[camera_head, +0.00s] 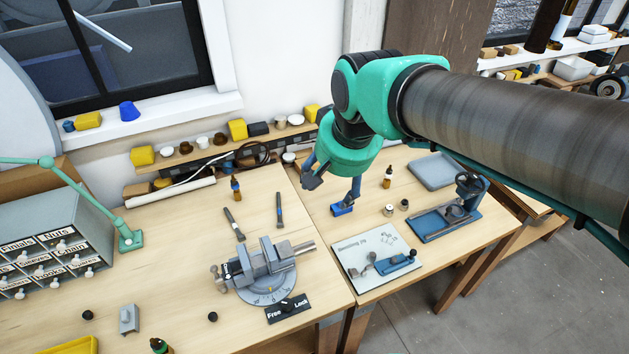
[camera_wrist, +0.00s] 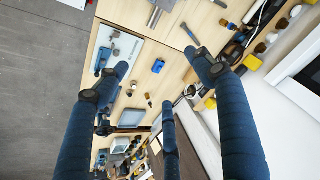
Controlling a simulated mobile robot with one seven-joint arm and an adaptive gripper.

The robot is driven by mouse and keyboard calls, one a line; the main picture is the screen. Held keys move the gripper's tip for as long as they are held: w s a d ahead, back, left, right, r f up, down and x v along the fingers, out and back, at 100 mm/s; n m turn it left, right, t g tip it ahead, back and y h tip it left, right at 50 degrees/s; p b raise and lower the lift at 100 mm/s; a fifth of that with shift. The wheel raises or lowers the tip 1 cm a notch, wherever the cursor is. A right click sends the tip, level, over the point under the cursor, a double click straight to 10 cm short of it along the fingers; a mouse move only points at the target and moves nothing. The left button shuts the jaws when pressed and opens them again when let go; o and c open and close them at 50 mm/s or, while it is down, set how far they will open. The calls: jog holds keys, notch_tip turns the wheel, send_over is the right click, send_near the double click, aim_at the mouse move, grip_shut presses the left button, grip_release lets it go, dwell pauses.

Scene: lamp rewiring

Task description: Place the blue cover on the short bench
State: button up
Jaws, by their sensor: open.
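A small blue block-like piece, which seems to be the blue cover (camera_head: 343,209), lies on the right bench (camera_head: 445,248) near its seam with the left bench. This right bench looks the shorter of the two. The blue cover also shows in the wrist view (camera_wrist: 158,66), small and between my spread fingers. My gripper (camera_head: 333,186) is open and empty above the right bench, pointing down. One finger overlaps the cover in the head view; in the wrist view (camera_wrist: 157,68) the cover appears apart, farther off than the fingertips.
A vise (camera_head: 266,268) stands on the left bench. A cluttered shelf (camera_head: 215,150) runs behind.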

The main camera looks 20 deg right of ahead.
jog(key=s+a+n+t, duration=0.1)
jog(key=s+a+n, duration=0.2)
jog(key=s, duration=0.7)
jog(key=shift+s+n, duration=0.2)
jog(key=shift+n, duration=0.3)
notch_tip(320, 180, down, 7)
jog(key=b, duration=0.7)
